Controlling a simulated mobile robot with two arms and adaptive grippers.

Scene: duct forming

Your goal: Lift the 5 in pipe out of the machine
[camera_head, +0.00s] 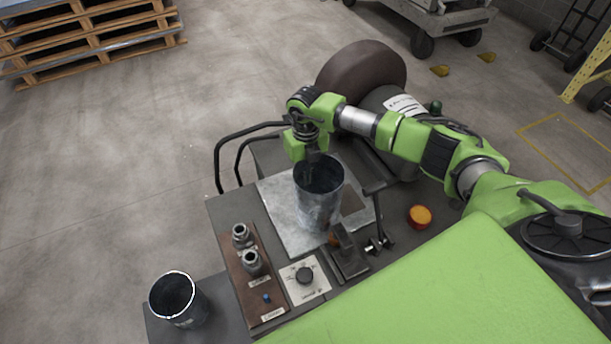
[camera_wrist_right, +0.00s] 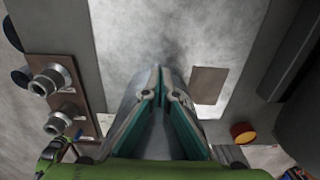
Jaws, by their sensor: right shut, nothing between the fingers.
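A grey metal pipe (camera_head: 318,207), open at the top, stands upright on the metal plate (camera_head: 275,205) of the machine. I take it as the 5 in pipe; no size can be read on it. My right gripper (camera_head: 312,158) is at the pipe's far rim in the head view, pointing down. Whether it touches the rim cannot be told. In the right wrist view its two fingers (camera_wrist_right: 159,75) meet at the tips with nothing between them, above the plate (camera_wrist_right: 125,45). The fingers hide much of what lies below them there. My left gripper is not in view.
A second dark, open cylinder (camera_head: 178,300) stands on a low ledge at the lower left.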

